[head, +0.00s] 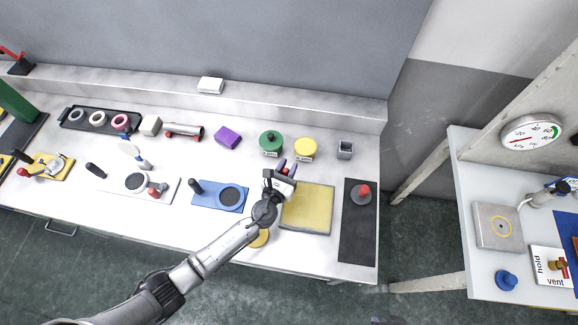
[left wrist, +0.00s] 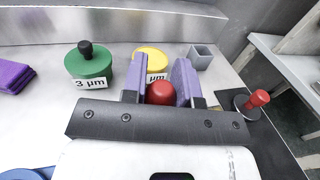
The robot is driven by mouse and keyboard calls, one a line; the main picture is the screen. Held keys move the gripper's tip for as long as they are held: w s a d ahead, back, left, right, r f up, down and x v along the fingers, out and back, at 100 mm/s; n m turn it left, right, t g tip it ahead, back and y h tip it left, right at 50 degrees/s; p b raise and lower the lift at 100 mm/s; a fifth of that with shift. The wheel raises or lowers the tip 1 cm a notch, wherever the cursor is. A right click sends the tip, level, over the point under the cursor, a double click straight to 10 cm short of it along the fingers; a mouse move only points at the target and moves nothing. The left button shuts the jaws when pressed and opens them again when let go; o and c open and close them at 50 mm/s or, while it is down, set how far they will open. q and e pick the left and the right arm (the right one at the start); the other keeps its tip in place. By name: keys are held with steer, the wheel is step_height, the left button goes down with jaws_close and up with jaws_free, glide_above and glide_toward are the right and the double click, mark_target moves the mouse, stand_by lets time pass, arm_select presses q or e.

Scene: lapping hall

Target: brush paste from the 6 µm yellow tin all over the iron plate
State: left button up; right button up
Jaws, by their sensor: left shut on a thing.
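The yellow tin (head: 306,148) stands at the back of the bench, right of the green tin. In the left wrist view its label (left wrist: 156,75) reads "µm", with the numeral hidden by a finger. A square plate (head: 308,207) with a yellow face and thin grey edges lies in front of it. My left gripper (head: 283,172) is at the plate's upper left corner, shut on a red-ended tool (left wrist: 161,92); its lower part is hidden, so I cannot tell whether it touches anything. A small purple bit at the head view's bottom edge may be my right gripper.
A blue plate (head: 221,196) lies left, a dark mat (head: 358,236) right. A yellow disc (head: 260,238) is partly under my forearm.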

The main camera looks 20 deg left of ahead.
arm_select(q)
step_height(320, 180, up, 8)
steer(key=p, duration=0.6)
steer(key=shift+d, duration=0.2)
stand_by(0.3)
